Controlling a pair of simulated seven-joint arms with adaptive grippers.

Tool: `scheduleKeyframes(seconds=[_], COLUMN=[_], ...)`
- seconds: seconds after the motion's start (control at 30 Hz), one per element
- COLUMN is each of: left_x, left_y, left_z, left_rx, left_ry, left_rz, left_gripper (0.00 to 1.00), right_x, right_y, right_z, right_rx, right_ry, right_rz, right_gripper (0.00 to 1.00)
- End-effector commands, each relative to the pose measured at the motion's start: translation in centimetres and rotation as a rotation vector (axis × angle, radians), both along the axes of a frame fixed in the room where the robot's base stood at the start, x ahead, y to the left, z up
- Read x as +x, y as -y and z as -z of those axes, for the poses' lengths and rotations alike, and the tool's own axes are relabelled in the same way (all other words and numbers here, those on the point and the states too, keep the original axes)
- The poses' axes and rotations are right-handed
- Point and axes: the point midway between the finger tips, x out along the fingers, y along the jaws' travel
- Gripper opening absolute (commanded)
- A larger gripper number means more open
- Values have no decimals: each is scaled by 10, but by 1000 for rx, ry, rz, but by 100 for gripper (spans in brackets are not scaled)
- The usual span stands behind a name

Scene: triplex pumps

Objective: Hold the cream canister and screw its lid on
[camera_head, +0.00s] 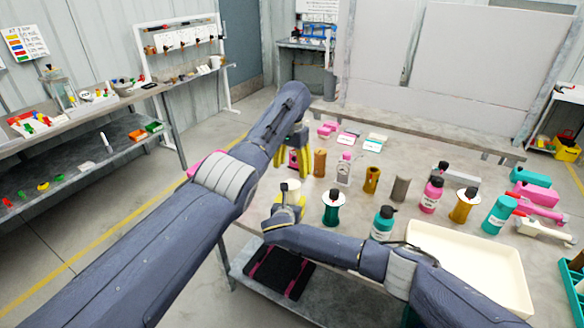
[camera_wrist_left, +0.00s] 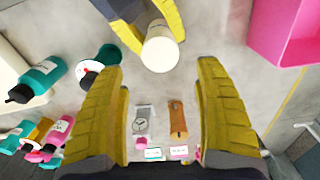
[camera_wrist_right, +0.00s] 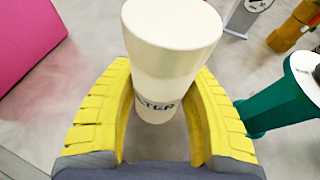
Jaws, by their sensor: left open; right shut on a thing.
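The cream canister (camera_head: 291,188) stands upright in my right gripper (camera_head: 289,206), above the near left part of the table. In the right wrist view the yellow fingers are shut around the canister (camera_wrist_right: 160,60), and part of its dark lettering shows between them. A faint line crosses its upper body; I cannot tell whether the wide top is a lid. My left gripper (camera_head: 295,174) is open, fingers pointing down, just beyond and above the canister. In the left wrist view the canister's round top (camera_wrist_left: 160,54) lies ahead of the open, empty fingers. No separate cream lid shows.
A green spool-like holder with a white disc (camera_head: 333,196) stands right of the canister. Several bottles and cylinders, including a brown cylinder (camera_head: 320,163) and a pink bottle (camera_head: 432,194), crowd the table. A cream tray (camera_head: 480,262) lies at the near right.

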Motion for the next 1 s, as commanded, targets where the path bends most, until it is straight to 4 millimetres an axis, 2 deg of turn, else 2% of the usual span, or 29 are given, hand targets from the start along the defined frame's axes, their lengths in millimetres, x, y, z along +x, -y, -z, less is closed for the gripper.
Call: scheduleKeyframes(seconds=[0.23, 0.67, 0.77, 1.0], left_x=[0, 0, -1, -1], left_y=[0, 0, -1, -1], left_z=[0, 3, 10, 41], left_rx=[1, 2, 2, 4], left_ry=[0, -2, -3, -3], left_rz=[-76, -78, -78, -79], left_gripper=[70, 70, 70, 70], right_x=[0, 0, 0, 0], right_y=[0, 0, 0, 0], right_z=[1, 1, 1, 1], right_rx=[0, 0, 0, 0], right_ry=[-2, -2, -2, -2], right_rz=[0, 0, 0, 0], right_gripper=[0, 0, 0, 0])
